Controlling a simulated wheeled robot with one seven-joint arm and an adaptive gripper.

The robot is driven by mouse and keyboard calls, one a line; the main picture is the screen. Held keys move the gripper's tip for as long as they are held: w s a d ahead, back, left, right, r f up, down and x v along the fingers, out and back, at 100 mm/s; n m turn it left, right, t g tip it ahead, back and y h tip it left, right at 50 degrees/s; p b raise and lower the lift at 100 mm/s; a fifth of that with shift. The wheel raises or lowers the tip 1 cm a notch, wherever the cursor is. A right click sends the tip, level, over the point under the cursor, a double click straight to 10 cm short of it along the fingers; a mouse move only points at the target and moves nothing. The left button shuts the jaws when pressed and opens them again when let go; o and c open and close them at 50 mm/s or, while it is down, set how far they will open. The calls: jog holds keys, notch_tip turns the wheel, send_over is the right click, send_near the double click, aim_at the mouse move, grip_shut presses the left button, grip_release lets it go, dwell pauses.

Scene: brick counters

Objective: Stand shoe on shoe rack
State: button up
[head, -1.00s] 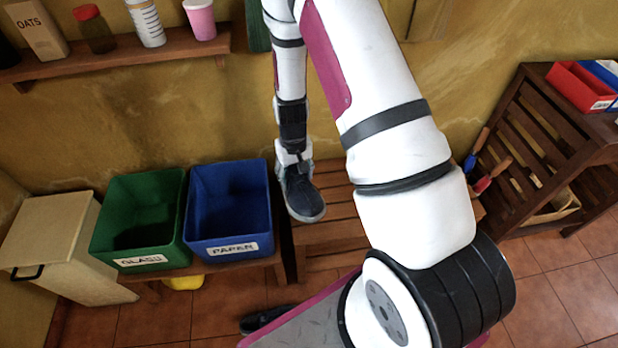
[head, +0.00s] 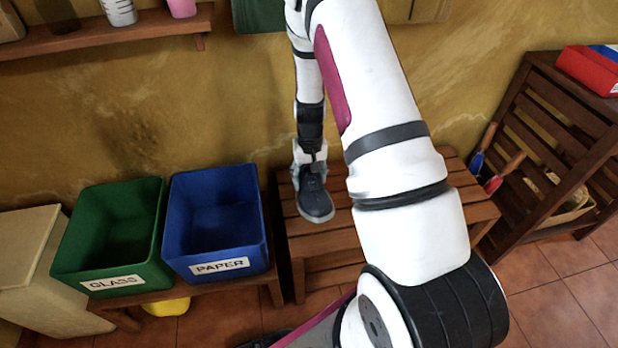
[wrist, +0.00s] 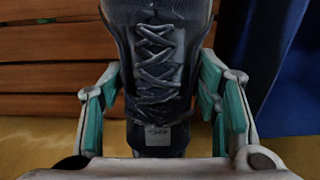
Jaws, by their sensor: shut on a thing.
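A dark navy shoe with a light sole (head: 315,203) is over the slatted top of the wooden shoe rack (head: 425,205), near its left end, toe toward the camera. Whether its sole touches the slats is not clear. My gripper (head: 310,168) is above the shoe's heel end and is shut on it. In the wrist view the shoe's laces and tongue (wrist: 157,65) show between the teal-padded fingers of my gripper (wrist: 162,105). The rack's slats (wrist: 50,50) lie to the left there. The shoe's heel is hidden by the gripper in the head view.
A blue PAPER bin (head: 215,222) and a green GLASS bin (head: 110,237) stand close left of the rack. A wooden shelf unit (head: 560,150) stands at right, with hand tools (head: 500,175) beside it. The rack's right part is bare.

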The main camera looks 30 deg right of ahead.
jog(key=shift+f+b, duration=1.9)
jog(key=shift+f, duration=1.2)
jog(key=shift+f+b, duration=0.4)
jog(key=shift+f, duration=0.1)
jog(key=o, duration=1.4)
notch_tip(320, 180, up, 12)
jog(key=shift+r, duration=0.1)
